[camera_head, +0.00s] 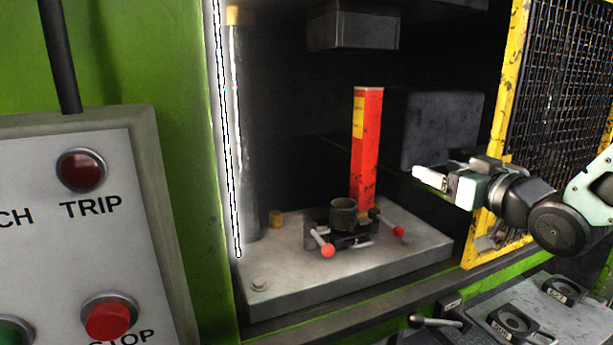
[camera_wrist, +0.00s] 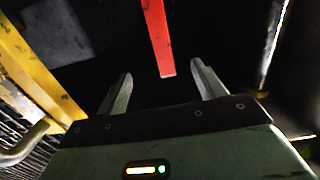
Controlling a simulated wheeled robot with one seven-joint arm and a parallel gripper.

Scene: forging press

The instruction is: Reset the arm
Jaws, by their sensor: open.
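My gripper (camera_head: 421,174) is in front of the press opening at the right, above the right end of the press bed, pointing left. In the wrist view my gripper (camera_wrist: 160,82) shows two fingers spread apart with nothing between them. It is open and empty. My arm comes in from the right edge, past the yellow guard frame.
A red post (camera_head: 367,150) stands on the grey press bed (camera_head: 290,285), behind a dark round die (camera_head: 343,212) with red-knobbed handles. The yellow mesh guard (camera_head: 508,85) is at right. A control panel (camera_head: 75,200) stands at left. A lever (camera_head: 435,322) is at lower right.

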